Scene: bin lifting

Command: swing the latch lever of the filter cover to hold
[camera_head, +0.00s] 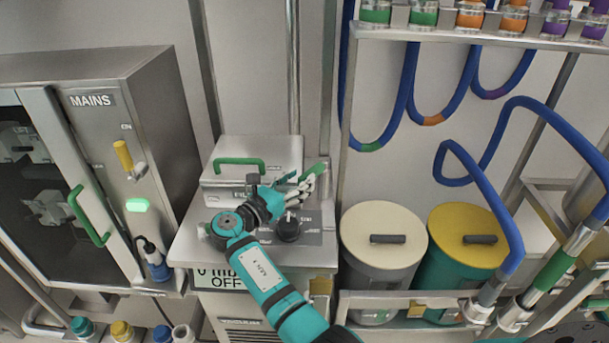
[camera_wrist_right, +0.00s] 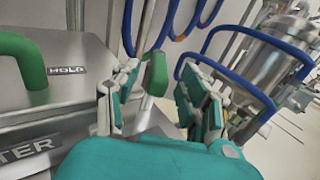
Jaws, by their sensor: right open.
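The grey filter cover (camera_head: 285,152) with a green handle (camera_head: 240,163) sits on top of the steel cabinet. The latch lever's green grip (camera_head: 318,169) shows at the cover's right side, by my right gripper (camera_head: 301,188). In the right wrist view, the lever's green grip (camera_wrist_right: 155,73) shows in the gap between the two open fingers (camera_wrist_right: 158,100). I see no clear contact, and cannot tell how deep it sits between them. A HOLD label (camera_wrist_right: 67,70) is on the cover, left of the fingers. My left gripper is out of view.
A black knob (camera_head: 289,227) stands on the cabinet top close to my right wrist. The MAINS cabinet (camera_head: 120,75) stands at left. Blue hoses hang at right.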

